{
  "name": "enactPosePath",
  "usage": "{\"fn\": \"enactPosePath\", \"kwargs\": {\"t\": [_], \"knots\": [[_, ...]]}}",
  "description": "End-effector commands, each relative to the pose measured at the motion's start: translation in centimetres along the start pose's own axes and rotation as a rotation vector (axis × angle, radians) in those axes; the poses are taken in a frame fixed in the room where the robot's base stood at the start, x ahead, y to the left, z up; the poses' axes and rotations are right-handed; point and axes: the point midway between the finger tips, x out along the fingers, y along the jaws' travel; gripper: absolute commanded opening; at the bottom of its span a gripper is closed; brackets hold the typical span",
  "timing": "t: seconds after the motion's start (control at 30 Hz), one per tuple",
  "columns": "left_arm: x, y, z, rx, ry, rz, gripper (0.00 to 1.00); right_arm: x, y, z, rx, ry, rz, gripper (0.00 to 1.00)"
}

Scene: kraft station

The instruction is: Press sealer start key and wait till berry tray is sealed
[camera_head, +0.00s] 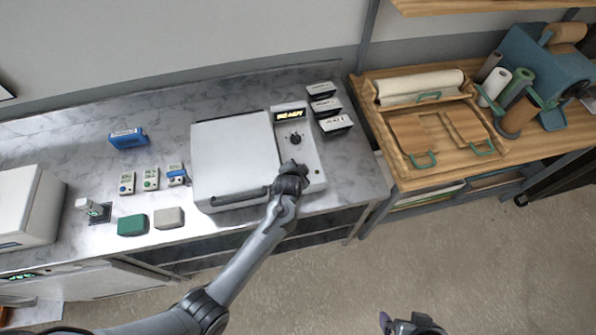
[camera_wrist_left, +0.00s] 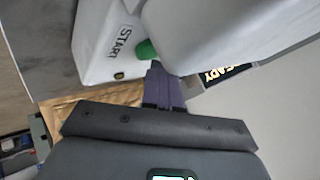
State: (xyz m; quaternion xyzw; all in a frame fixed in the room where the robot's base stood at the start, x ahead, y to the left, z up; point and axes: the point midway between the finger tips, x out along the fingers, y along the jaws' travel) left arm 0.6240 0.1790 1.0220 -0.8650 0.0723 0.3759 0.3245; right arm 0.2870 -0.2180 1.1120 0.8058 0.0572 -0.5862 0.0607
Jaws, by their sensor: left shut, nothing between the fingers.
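The sealer (camera_head: 235,155) is a pale box with its lid down and a control panel on its right side. Its display (camera_head: 291,115) is lit and reads READY; it also shows in the left wrist view (camera_wrist_left: 228,75). In that view the green start key (camera_wrist_left: 147,50) sits beside a START label (camera_wrist_left: 123,43). My left gripper (camera_head: 297,166) is over the front of the panel. Its purple fingers (camera_wrist_left: 163,84) are shut and empty, their tips at the green key; contact cannot be told. No berry tray shows. Part of my right gripper (camera_head: 410,326) shows at the bottom edge.
A black knob (camera_head: 295,139) is on the panel behind my left gripper. Several labelled bins (camera_head: 335,124) stand right of the sealer. Small boxes, a green block (camera_head: 132,225) and a grey block (camera_head: 169,218) lie left. A wooden bench (camera_head: 380,125) with paper rolls stands right.

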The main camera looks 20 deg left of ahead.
Motion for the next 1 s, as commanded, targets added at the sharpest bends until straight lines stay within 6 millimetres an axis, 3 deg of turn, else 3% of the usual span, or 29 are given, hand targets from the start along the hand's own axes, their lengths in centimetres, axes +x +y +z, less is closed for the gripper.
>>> {"fn": "enactPosePath", "kwargs": {"t": [1.0], "knots": [[0.60, 0.41, 0.45, -0.001, 0.000, -0.001, 0.00, 0.24, 0.18, 0.14, -0.008, -0.002, 0.006, 1.00]]}}
